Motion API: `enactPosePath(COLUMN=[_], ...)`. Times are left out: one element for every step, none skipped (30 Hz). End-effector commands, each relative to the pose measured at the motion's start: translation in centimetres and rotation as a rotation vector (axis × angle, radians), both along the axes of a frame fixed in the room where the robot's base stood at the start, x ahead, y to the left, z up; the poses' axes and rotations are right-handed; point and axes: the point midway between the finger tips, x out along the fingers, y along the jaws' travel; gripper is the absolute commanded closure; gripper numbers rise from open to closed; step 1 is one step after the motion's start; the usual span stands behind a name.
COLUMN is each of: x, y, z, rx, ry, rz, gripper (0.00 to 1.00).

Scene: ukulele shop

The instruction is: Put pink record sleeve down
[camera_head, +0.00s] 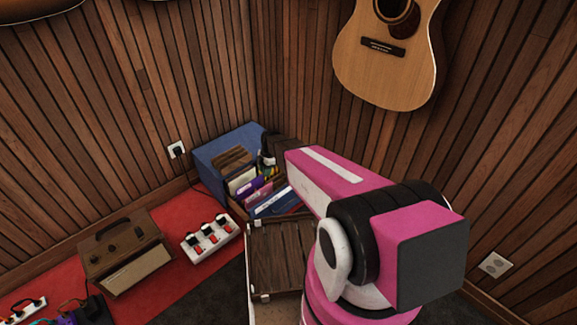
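A blue crate (213,160) stands in the corner with several upright sleeves or folders in it. A narrow pink sleeve (258,192) shows among them, next to a purple one (249,187) and a blue one (271,204). I cannot tell whether this is the task's sleeve. My pink and white arm reaches from the lower right toward the crate. A small black and white part near the crate's back right may belong to my gripper. The fingertips cannot be made out, and my arm hides the crate's right side.
A wooden-topped case (277,262) with pale corners stands in front of the crate. A power strip (222,230) and a brown amplifier (125,255) sit on the red mat (178,297) at left. A guitar (385,68) hangs on the slatted wall above my arm.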

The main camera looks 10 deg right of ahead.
Motion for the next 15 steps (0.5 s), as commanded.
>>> enactPosePath(x=[-1.4,-1.9,-2.6,-3.2,-3.7,-4.5,-5.1,-5.7,-6.6,-7.2,-7.9,-8.8,-9.5,-10.2,-11.1], y=[-0.9,-1.4,-2.1,-2.7,-3.2,-4.0,-4.5,-5.0,-5.8,-6.4,-6.9,-7.6,-8.1,-8.6,-9.3], z=[1.7,2.4,3.5,4.3,5.1,6.2,7.0,7.8,8.9,9.7,10.5,11.5,12.3,13.0,14.0], rx=[-0.018,-0.031,-0.048,-0.062,-0.074,-0.092,-0.104,-0.117,-0.134,-0.146,-0.157,-0.171,-0.182,-0.192,-0.203], ry=[0.007,0.013,0.022,0.028,0.034,0.042,0.048,0.053,0.06,0.065,0.07,0.075,0.079,0.083,0.087], rz=[-0.079,-0.134,-0.214,-0.275,-0.338,-0.424,-0.49,-0.557,-0.648,-0.718,-0.787,-0.878,-0.948,-1.018,-1.111], gripper=[0.69,0.69,0.69,0.69,0.69,0.69,0.69,0.69,0.69,0.69,0.69,0.69,0.69,0.69,0.69])
